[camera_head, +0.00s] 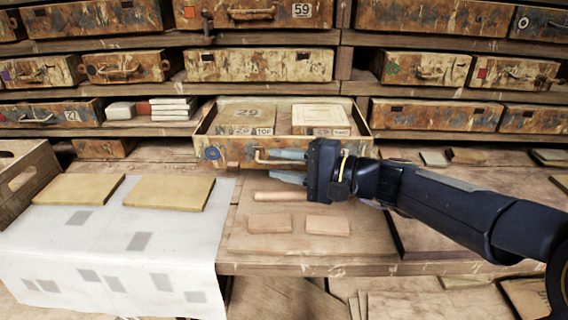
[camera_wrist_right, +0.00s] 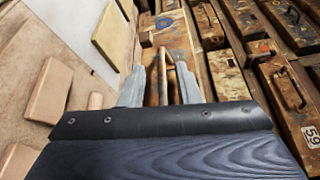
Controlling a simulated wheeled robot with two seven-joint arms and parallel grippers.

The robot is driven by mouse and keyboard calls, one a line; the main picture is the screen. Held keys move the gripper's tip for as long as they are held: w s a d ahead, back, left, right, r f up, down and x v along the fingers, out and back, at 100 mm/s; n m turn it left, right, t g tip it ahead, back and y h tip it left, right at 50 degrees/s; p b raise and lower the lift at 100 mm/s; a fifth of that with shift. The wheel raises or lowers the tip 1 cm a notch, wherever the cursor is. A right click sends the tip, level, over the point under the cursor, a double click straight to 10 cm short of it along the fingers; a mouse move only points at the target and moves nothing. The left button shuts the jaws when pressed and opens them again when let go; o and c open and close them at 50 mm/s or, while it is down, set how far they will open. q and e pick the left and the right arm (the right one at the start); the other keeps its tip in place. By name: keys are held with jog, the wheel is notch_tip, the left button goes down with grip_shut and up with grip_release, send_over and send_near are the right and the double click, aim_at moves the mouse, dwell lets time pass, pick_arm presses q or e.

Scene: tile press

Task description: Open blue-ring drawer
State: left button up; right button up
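The drawer (camera_head: 226,154) with a blue ring (camera_head: 212,153) on its front stands out from the shelf in the middle of the head view, its inside showing. It holds two box-like blocks, one marked 29 TOP (camera_head: 247,117) and a paler one (camera_head: 320,117). My right gripper (camera_head: 274,166) is at the drawer front, by its bar handle (camera_head: 264,157). In the right wrist view its fingers (camera_wrist_right: 159,82) are apart, with the handle (camera_wrist_right: 164,62) between them and gaps beside it. The blue ring also shows there (camera_wrist_right: 165,22). My left gripper is out of view.
A workbench (camera_head: 350,258) lies below, with two small tan tiles (camera_head: 269,223) and a wooden rod (camera_head: 285,196) near the gripper. A white sheet (camera_head: 120,245) with two yellowish tiles (camera_head: 168,193) is at left. Other drawers (camera_head: 435,115) flank it. A wooden crate (camera_head: 30,170) stands far left.

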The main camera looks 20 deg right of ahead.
jog(key=v, duration=0.7)
jog(key=shift+s+d, duration=0.3)
jog(key=shift+r, duration=0.1)
